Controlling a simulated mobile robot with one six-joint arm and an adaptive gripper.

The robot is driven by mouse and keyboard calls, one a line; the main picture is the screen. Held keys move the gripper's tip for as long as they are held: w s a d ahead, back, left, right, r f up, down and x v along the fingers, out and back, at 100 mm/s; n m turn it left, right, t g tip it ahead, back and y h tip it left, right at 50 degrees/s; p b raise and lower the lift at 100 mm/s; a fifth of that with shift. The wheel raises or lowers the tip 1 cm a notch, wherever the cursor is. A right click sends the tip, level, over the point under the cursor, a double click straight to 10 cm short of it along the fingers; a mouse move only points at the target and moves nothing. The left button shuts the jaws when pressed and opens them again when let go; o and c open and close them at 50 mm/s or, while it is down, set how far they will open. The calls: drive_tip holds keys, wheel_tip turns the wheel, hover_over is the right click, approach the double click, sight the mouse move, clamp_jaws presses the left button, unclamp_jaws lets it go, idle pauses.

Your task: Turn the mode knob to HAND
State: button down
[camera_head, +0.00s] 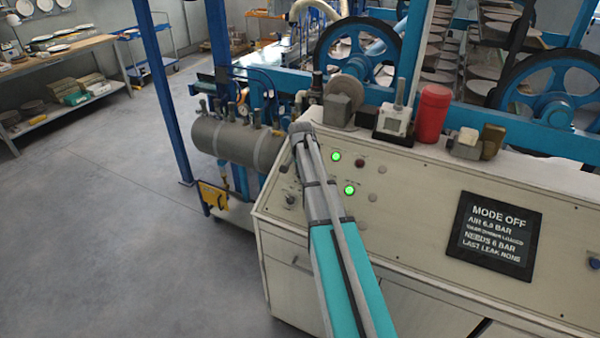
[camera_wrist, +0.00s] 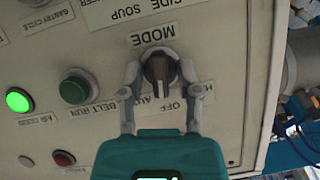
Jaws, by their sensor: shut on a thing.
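In the wrist view, which looks upside down, the dark round mode knob (camera_wrist: 159,69) sits on the beige panel under the MODE label (camera_wrist: 153,34). Its pale pointer mark faces the OFF label (camera_wrist: 173,105). Partly covered AUTO and HAND labels flank OFF. My gripper (camera_wrist: 161,72) is shut on the knob, one grey finger on each side. The black display (camera_head: 491,235) reads MODE OFF, air 6.8 bar.
A green lit button (camera_wrist: 18,100), a dark green belt run button (camera_wrist: 75,87) and a red button (camera_wrist: 63,158) are beside the knob. A red can (camera_head: 429,113) and a grey-white device (camera_head: 394,122) stand on the console top. The floor at left is clear.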

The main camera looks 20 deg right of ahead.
drive_tip(key=n, duration=0.2)
drive_tip(key=n+g+h, duration=0.1)
drive_tip(key=n, duration=0.2)
drive_tip(key=shift+s+g, duration=0.1)
drive_tip(key=shift+g, duration=0.2)
drive_tip(key=n+h+b, duration=0.1)
drive_tip(key=n+h, duration=0.1)
drive_tip(key=n, duration=0.3)
drive_tip(key=shift+a+g, duration=0.1)
drive_tip(key=shift+g, duration=0.3)
drive_tip(key=c, duration=0.6)
unclamp_jaws()
drive_tip(key=shift+c, duration=0.2)
